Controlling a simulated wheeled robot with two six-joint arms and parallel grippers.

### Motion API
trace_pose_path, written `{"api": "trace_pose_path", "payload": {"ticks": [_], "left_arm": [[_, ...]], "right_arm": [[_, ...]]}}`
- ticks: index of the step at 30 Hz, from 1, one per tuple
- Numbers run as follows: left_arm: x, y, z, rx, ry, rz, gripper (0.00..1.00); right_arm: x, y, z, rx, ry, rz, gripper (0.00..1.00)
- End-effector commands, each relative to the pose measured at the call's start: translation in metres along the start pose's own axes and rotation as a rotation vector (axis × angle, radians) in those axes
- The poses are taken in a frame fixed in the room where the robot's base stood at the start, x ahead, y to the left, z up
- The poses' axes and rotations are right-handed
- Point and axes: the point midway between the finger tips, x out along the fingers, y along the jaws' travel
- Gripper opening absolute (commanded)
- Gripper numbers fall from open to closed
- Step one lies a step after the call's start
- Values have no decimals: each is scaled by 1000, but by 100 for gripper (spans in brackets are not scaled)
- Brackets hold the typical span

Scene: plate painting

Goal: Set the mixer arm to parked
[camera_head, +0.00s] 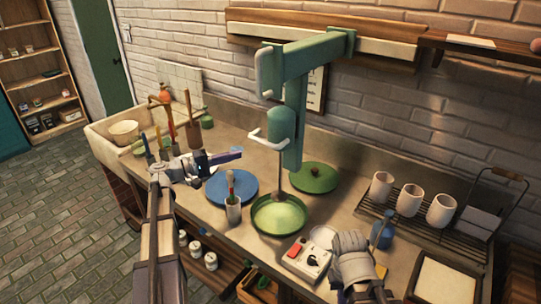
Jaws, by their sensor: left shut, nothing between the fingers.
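The mixer head has a second pale handle (268,139), and a shaft (280,184) runs down into a green bowl (283,226). My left gripper (232,155) is shut and empty, left of the mixer head and apart from it, above the counter. My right gripper (352,252) is low at the right near the counter's front; its fingers cannot be made out.
A control box with a red switch (305,256) is in front. White cups (410,200) stand on a rack at the right.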

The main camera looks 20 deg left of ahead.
Motion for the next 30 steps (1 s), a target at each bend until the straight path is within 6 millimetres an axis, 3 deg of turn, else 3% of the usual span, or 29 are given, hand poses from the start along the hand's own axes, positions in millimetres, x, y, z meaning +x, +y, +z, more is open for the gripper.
{"api": "trace_pose_path", "payload": {"ticks": [8, 21, 24, 30], "left_arm": [[20, 0, 1, 0, -4, -1, 0], [106, 0, 2, 0, -5, -2, 0], [105, 0, 22, 0, -3, -2, 0], [110, 0, 37, 0, -2, -2, 0]], "right_arm": [[0, 0, 0, 0, 0, 0, 0], [0, 0, 0, 0, 0, 0, 0], [0, 0, 0, 0, 0, 0, 0], [0, 0, 0, 0, 0, 0, 0]]}}
